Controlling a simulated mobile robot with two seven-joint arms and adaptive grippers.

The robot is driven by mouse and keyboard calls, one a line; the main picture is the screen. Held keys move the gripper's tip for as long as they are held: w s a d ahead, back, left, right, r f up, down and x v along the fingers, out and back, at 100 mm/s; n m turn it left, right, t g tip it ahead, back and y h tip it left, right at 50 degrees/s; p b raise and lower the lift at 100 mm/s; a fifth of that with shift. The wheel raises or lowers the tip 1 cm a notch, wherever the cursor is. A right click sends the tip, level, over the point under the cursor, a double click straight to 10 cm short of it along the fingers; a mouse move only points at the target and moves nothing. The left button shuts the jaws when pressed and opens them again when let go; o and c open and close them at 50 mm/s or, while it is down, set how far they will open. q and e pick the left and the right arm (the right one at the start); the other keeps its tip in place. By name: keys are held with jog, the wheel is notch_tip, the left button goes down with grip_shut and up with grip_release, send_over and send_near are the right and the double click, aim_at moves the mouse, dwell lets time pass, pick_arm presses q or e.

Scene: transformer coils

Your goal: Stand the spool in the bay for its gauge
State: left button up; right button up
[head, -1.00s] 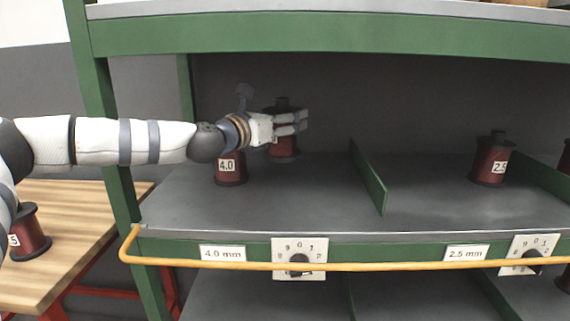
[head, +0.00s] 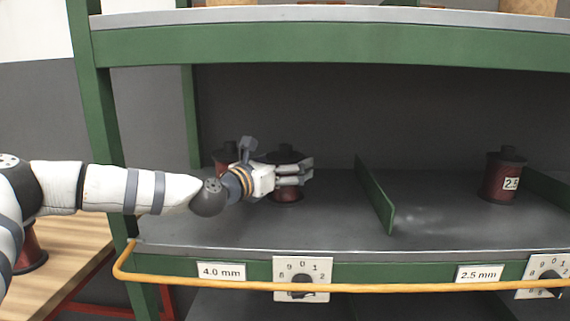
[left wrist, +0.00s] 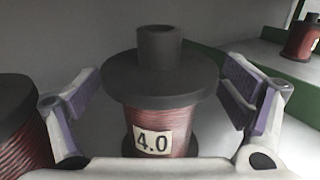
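A dark red spool with black flanges (head: 287,192) stands upright on the shelf in the left bay, above the 4.0 mm label (head: 221,271). In the left wrist view the spool (left wrist: 162,112) shows a 4.0 tag and a black hub on top. My left gripper (head: 305,172) is around it; in the left wrist view its purple-padded fingers lie on either side, with gaps to the winding, so it looks open. A second spool (head: 223,158) stands to the left, mostly behind my gripper; part of it shows in the left wrist view (left wrist: 28,140). My right gripper is not in view.
A green divider (head: 375,195) separates this bay from the 2.5 mm bay, where a 2.5 spool (head: 502,178) stands. A yellow rail (head: 400,288) and dials (head: 302,280) run along the front. Another spool (head: 30,245) is on the wooden table (head: 80,245).

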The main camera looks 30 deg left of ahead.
pick_arm(q)
jog(key=shift+r, duration=0.1)
jog(key=shift+s+r, duration=0.15)
jog(key=shift+r, duration=0.05)
jog(key=s+p, duration=0.1)
jog(key=s, duration=0.4)
jog(key=s+p, duration=0.2)
jog(key=s, duration=0.4)
jog(key=shift+s+a+r, duration=0.1)
jog(key=shift+s+a, duration=0.1)
jog(key=shift+s, duration=0.2)
jog(key=shift+f, duration=0.25)
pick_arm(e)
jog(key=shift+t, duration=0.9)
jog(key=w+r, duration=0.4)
